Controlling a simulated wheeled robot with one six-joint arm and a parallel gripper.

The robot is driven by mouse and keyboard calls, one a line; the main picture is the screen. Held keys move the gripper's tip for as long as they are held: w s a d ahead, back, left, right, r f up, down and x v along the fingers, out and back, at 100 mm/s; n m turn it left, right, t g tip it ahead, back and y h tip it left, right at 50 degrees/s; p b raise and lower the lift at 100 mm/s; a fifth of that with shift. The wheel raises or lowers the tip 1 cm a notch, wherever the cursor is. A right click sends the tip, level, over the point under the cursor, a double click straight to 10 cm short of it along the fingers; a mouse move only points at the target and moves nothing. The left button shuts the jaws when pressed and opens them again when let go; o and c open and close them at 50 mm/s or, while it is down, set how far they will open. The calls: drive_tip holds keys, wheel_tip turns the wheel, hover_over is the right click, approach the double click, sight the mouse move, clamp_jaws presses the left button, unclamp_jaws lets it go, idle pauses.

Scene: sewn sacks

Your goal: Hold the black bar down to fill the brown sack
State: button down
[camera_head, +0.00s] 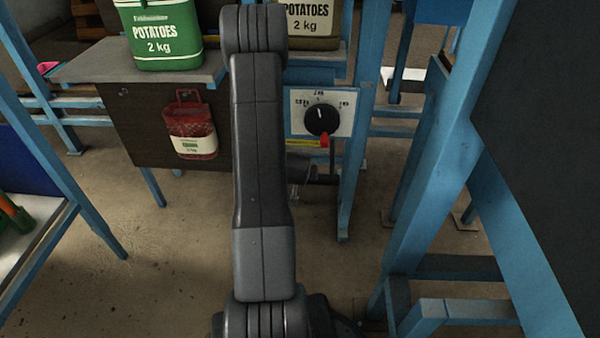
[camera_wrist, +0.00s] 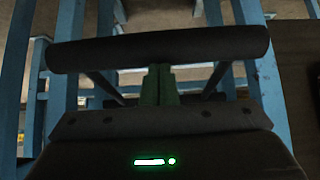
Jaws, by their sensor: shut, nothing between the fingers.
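The black bar (camera_wrist: 160,47) runs level across the upper part of the wrist view, on two dark side arms. My gripper (camera_wrist: 160,70) is shut and empty, its fingertips at the middle of the bar's lower edge in that view. I cannot tell whether they touch it. The brown sack (camera_head: 311,20), marked POTATOES 2 kg, stands upright at the top of the head view, partly cut off by the frame and by my arm. Its fill level is not visible. In the head view my arm hides the gripper.
A green potato sack (camera_head: 162,45) stands on a grey-topped bench (camera_head: 95,66) at left. A red net bag (camera_head: 190,122) hangs on its front. A dial (camera_head: 322,119) is on a white panel right of my arm. Blue frame posts (camera_head: 430,170) stand close at right.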

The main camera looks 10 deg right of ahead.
drive_tip(key=shift+s+a+f, duration=0.1)
drive_tip(key=shift+s+f, duration=0.3)
drive_tip(key=shift+f, duration=0.2)
drive_tip(key=w+r+p+v, duration=0.2)
drive_tip(key=p+v, duration=0.3)
drive_tip(key=v, duration=0.8)
drive_tip(key=shift+d+r, duration=0.2)
drive_tip(key=shift+d, duration=0.1)
drive_tip(key=shift+w, duration=0.15)
drive_tip(key=w+d+f+g+p, duration=0.1)
drive_tip(key=w+d+f+p, duration=0.1)
drive_tip(key=w+f+p, duration=0.2)
drive_tip(key=w+p, duration=0.2)
drive_tip(key=w, duration=0.1)
drive_tip(key=shift+w, duration=0.2)
drive_tip(key=p, duration=0.3)
drive_tip(key=shift+w+d+r+g+y+p, duration=0.2)
drive_tip(key=shift+w+g+y+p, duration=0.1)
drive_tip(key=shift+p, duration=0.1)
